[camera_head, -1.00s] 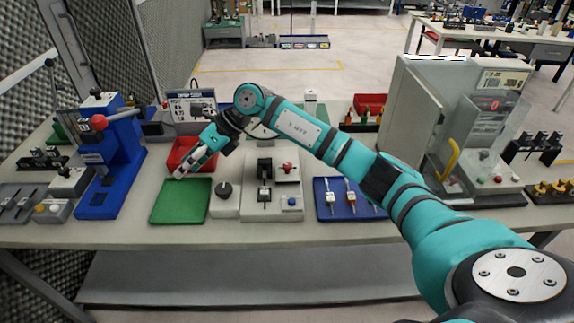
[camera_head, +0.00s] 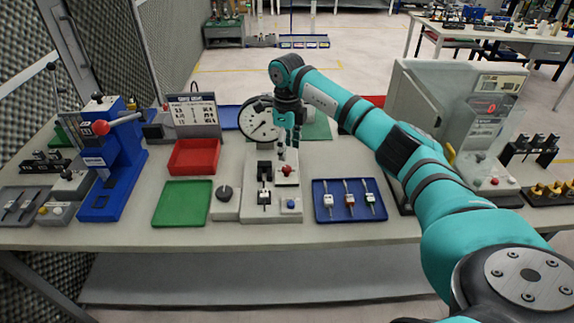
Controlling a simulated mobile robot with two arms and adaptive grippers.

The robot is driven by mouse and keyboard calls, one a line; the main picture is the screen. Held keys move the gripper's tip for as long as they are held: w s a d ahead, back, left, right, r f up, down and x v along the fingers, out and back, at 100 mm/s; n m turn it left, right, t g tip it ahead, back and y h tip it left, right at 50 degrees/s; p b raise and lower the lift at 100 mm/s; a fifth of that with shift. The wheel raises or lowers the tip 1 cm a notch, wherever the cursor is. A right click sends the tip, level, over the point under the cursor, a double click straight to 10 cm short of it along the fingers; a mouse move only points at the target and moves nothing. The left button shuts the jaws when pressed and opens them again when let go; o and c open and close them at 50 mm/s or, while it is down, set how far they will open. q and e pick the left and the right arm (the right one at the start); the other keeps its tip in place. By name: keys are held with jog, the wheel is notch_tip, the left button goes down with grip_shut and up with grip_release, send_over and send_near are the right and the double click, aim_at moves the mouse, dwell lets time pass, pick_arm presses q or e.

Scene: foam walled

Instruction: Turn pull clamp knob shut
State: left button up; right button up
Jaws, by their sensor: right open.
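A pale clamp fixture (camera_head: 272,214) stands at the front middle of the bench. It has a red knob (camera_head: 286,170) at its upper right, dark clamp blocks with a small white part on its left, and a blue button (camera_head: 291,204) at lower right. A grey block with a round black knob (camera_head: 225,192) stands just left of it. I cannot tell which knob belongs to the pull clamp. My right gripper (camera_head: 289,146) points down above the red knob, open, with nothing visible between its fingers. I cannot tell whether it touches the knob. My left gripper is out of view.
A green tray (camera_head: 182,214) and a red bin (camera_head: 172,158) lie left. A blue tray (camera_head: 323,211) with several small clamps lies right. A dial gauge (camera_head: 258,122) stands behind, a blue press (camera_head: 122,160) far left, and a grey cabinet machine (camera_head: 410,105) right.

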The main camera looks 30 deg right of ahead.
aim_at(287, 168)
notch_tip(287, 168, down, 8)
jog(key=shift+f+p, duration=0.1)
jog(key=shift+p, duration=0.6)
grip_shut()
